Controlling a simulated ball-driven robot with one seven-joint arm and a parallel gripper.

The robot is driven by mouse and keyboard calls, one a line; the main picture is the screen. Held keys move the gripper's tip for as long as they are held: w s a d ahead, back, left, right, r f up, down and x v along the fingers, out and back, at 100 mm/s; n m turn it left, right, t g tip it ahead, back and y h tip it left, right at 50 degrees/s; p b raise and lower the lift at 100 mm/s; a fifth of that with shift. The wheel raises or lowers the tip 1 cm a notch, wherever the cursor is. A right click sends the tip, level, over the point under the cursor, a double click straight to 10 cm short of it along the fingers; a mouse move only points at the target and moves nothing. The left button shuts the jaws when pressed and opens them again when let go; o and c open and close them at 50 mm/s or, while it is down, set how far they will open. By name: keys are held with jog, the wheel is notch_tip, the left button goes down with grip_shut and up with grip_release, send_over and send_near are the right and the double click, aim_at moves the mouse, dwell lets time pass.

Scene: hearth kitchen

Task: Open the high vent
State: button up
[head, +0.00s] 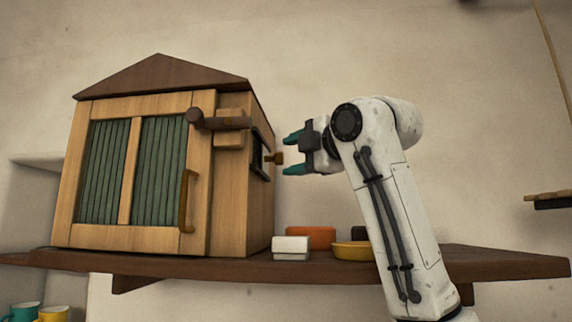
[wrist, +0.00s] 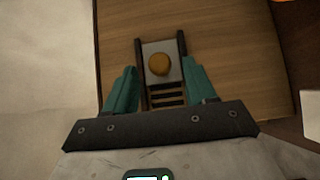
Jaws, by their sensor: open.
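The high vent (wrist: 168,95) is a small dark-framed slider with slats and a pale plate, set in the right side wall of a wooden cabinet (head: 258,215) with a peaked roof. A round brass knob (wrist: 159,64) sticks out from the plate; it also shows in the head view (head: 275,158). Dark slats show below the plate in the wrist view. My gripper (head: 290,153) is open and empty, with teal fingers to the right of the knob. In the wrist view, the fingertips (wrist: 158,72) lie either side of the vent, and I see no contact with the knob.
The cabinet stands on a dark wooden shelf (head: 500,262). A white box (head: 291,248), an orange container (head: 310,236) and a yellow bowl (head: 352,251) sit on the shelf below my gripper. A wooden peg (head: 194,118) and door handle (head: 186,202) project from the cabinet front.

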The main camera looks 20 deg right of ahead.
jog(key=b+v, duration=0.2)
jog(key=v, duration=0.5)
jog(key=shift+s, duration=0.2)
jog(key=shift+d, duration=0.1)
